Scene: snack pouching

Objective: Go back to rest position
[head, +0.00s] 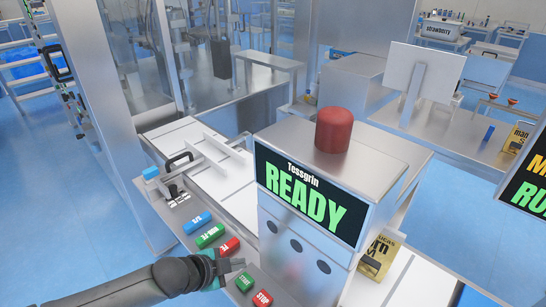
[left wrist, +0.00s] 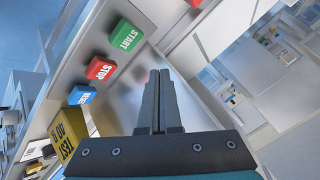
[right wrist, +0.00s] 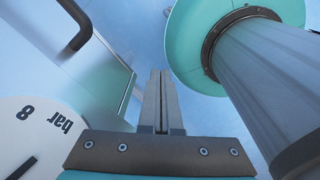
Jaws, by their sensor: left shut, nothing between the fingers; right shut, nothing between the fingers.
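My left gripper (head: 238,265) is shut and empty. In the head view it hangs over the sloped button panel of the machine, close to the green START button (head: 245,282) and the red STOP button (head: 263,299). In the left wrist view its closed fingers (left wrist: 160,76) point past START (left wrist: 126,35), STOP (left wrist: 101,68) and a blue button (left wrist: 81,95); I cannot see contact with any of them. My right gripper (right wrist: 158,76) shows only in the right wrist view, with its fingers shut and nothing between them.
The machine's screen (head: 308,198) reads READY, beneath a red dome (head: 339,130). Blue (head: 197,222), green (head: 210,236) and red (head: 229,247) buttons line the panel. A round gauge (right wrist: 40,125) and dark handle (right wrist: 88,25) are near my right gripper. Blue floor (head: 80,210) is clear at left.

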